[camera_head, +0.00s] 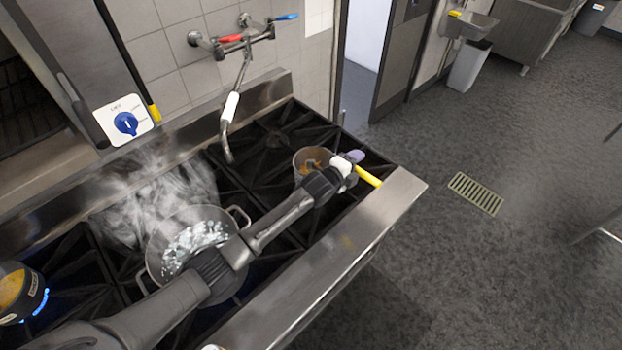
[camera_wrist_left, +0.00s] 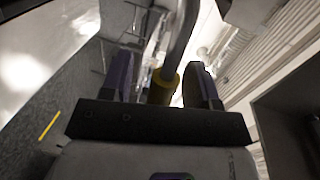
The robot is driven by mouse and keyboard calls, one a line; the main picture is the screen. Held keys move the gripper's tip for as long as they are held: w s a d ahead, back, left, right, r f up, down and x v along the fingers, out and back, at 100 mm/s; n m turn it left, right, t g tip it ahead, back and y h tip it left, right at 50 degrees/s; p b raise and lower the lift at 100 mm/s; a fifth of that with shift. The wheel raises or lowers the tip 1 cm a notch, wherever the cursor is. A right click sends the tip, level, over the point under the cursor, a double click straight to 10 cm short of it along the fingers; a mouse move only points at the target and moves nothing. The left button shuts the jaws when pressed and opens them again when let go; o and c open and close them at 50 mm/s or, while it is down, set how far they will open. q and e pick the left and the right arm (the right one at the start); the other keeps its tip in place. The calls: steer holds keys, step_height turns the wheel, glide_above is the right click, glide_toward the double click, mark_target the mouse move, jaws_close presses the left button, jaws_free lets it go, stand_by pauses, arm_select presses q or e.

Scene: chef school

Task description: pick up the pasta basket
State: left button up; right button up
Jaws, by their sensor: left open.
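The pasta basket (camera_head: 309,152) sits on the right part of the stove, with orange-brown pasta in it. Its yellow handle (camera_head: 369,177) points right, toward the stove's front edge. My left gripper (camera_head: 354,158) is open above the handle, beside the basket. In the left wrist view, its dark purple fingers stand apart on either side of a yellow piece (camera_wrist_left: 163,86) with a pale rod, which looks like the handle. I cannot tell whether the fingers touch it. My right gripper is not in view.
A steaming pot (camera_head: 153,262) stands on the stove under my left arm. Another pan (camera_head: 14,292) is over a blue flame at left. A wall faucet (camera_head: 231,105) reaches over the back of the stove. The floor to the right is open.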

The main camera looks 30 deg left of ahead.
arm_select(q)
steer(key=shift+c, duration=0.4)
jaws_close()
steer(key=shift+r, duration=0.1)
